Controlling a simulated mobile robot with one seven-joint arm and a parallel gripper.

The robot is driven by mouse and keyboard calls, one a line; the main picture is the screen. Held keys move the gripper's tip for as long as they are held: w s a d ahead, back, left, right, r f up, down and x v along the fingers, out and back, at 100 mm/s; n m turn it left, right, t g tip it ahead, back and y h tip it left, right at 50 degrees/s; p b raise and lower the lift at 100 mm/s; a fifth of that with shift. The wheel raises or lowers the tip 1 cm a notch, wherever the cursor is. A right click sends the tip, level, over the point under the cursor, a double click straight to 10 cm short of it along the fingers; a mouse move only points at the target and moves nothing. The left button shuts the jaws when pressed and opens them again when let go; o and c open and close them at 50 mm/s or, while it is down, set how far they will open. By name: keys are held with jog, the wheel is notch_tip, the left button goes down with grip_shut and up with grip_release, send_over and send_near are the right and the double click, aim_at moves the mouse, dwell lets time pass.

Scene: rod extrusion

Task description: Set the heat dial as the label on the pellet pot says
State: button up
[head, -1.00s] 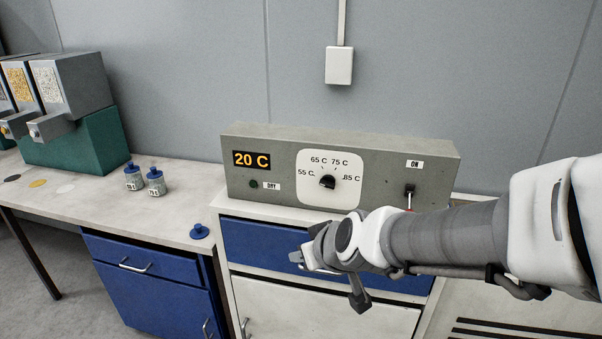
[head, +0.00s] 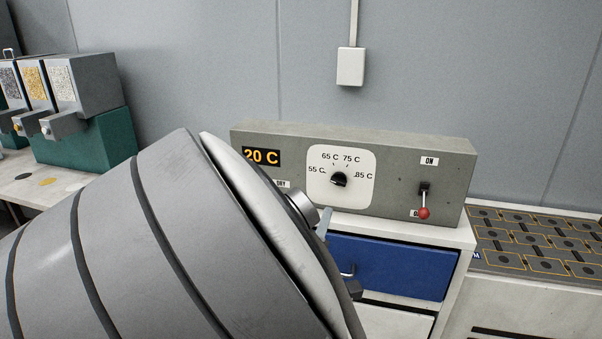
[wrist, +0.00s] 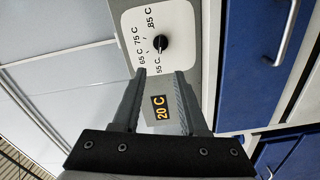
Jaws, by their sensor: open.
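The heat dial (head: 339,180) is a black knob on a white plate marked 55 C, 65 C, 75 C and 85 C, on the front of a grey control box (head: 400,200). Its exact pointer setting is too small to read surely. The display (head: 261,156) reads 20 C. In the wrist view, my gripper (wrist: 160,73) is open and empty, its fingers pointing toward the dial (wrist: 160,43), apart from it. In the head view my arm hides most of the gripper. No pellet pot shows now; my arm covers that part of the bench.
A lever with a red ball (head: 424,212) hangs down below the ON label at the box's right. The box stands on a cabinet with a blue drawer (head: 390,265). A dark patterned tray (head: 540,245) lies right. Pellet hoppers (head: 85,85) stand at the back left.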

aim_at(338, 183)
jog(key=b+x, duration=0.4)
jog(key=x, duration=1.2)
jog(key=shift+w+d, duration=0.15)
jog(key=shift+w, duration=0.15)
grip_shut()
